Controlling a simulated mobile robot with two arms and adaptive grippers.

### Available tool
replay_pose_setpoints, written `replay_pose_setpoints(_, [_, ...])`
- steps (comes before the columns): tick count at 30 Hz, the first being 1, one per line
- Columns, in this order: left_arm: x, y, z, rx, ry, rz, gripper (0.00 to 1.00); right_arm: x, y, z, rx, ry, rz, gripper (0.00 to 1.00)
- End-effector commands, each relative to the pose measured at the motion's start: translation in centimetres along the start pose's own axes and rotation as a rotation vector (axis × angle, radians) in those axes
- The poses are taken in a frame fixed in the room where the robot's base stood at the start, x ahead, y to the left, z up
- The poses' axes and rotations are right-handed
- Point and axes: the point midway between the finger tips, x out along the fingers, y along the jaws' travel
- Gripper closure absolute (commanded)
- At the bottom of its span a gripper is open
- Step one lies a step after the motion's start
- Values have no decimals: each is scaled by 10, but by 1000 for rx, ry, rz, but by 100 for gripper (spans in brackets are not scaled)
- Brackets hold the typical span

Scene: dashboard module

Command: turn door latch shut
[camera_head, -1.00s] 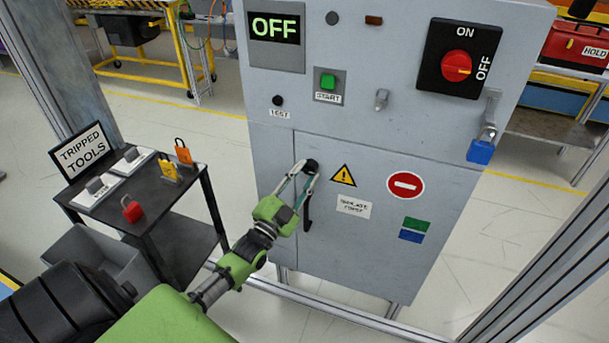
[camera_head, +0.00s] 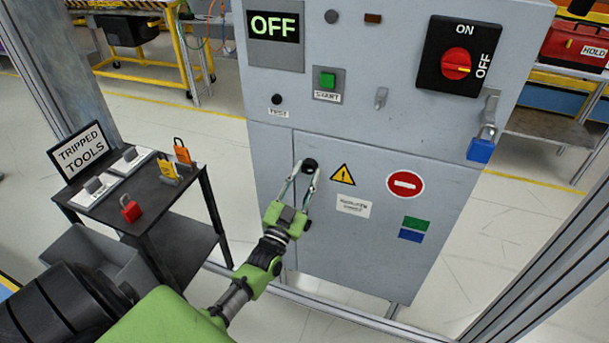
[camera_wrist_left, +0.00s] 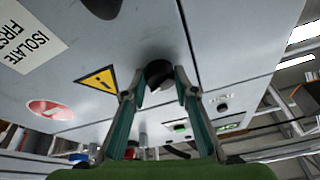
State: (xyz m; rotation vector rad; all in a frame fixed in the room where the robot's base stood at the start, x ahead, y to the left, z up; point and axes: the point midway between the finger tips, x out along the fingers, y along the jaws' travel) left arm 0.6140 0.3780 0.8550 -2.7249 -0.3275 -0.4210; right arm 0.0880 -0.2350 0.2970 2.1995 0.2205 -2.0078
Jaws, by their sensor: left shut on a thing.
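The door latch (camera_head: 310,165) is a round black knob near the upper left corner of the grey cabinet's lower door (camera_head: 380,240). My left gripper (camera_head: 307,173) reaches up to it from below, its two fingers shut on the knob from either side. In the left wrist view the black knob (camera_wrist_left: 158,74) sits between the tips of my left gripper (camera_wrist_left: 158,84). The black door handle below the latch is mostly hidden behind my gripper. My right gripper is not in view.
The cabinet's upper panel carries an OFF display (camera_head: 274,27), a green START button (camera_head: 327,80) and a red rotary switch (camera_head: 457,64). A blue padlock (camera_head: 480,150) hangs at its right edge. A black trolley (camera_head: 150,200) with padlocks stands left of my arm.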

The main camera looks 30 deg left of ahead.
Motion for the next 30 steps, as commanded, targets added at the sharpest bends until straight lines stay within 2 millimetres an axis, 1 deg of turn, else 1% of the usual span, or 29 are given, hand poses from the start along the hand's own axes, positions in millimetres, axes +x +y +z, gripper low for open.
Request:
replay_pose_setpoints(14, [1,5,-3,-432,-29,-151,94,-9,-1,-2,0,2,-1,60])
replay_pose_setpoints(24, [1,7,-6,-729,-47,-254,94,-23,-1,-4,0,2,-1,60])
replay_pose_setpoints(30, [2,8,-7,-875,-56,-304,94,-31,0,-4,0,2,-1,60])
